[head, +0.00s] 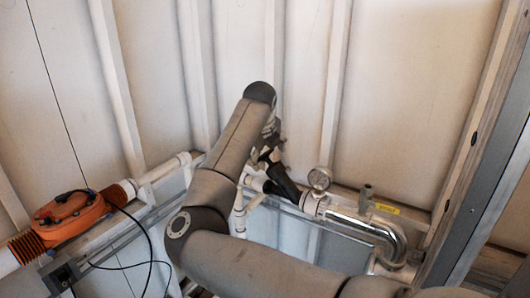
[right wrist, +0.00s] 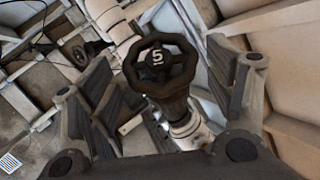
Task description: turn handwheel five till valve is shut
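Handwheel five (right wrist: 160,66) is a dark round wheel with a white "5" on its hub, in the upper middle of the right wrist view. It sits on a dark valve body on a pale pipe (right wrist: 187,130). My right gripper (right wrist: 158,78) is open, one finger at either side of the wheel, with visible gaps and no clear contact. In the head view my right arm reaches in from the bottom right, and the dark right gripper (head: 276,172) is partly hidden behind it. I cannot make out the wheel there. My left gripper is not in view.
A round gauge (head: 319,178) and a shiny bent pipe (head: 365,226) are right of the gripper. An orange device (head: 70,214) with a black cable is on the pipe at left. A ribbed pale wall (head: 400,90) stands close behind; a grey post (head: 480,190) is at right.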

